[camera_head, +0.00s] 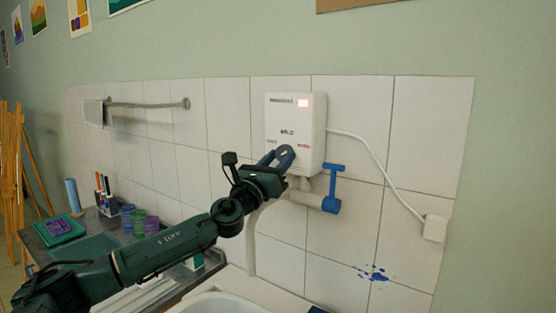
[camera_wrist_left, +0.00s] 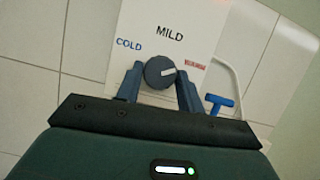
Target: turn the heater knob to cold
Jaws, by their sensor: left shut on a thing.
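The white heater (camera_head: 295,118) hangs on the tiled wall in the head view. Its front panel (camera_wrist_left: 205,20) fills the upper part of the left wrist view. The round dark grey knob (camera_wrist_left: 153,68) sits below the word MILD, with blue COLD on its left and a blurred red label on its right. The knob's pale mark points right, toward the red label's side. My left gripper (camera_head: 280,158) is shut on the knob, one finger on each side. The gripper hides the knob in the head view. My right gripper is not in view.
A blue-handled valve (camera_head: 333,187) hangs below the heater at the right. A white cable runs to a wall box (camera_head: 435,228). A pale sink (camera_head: 225,302) lies below.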

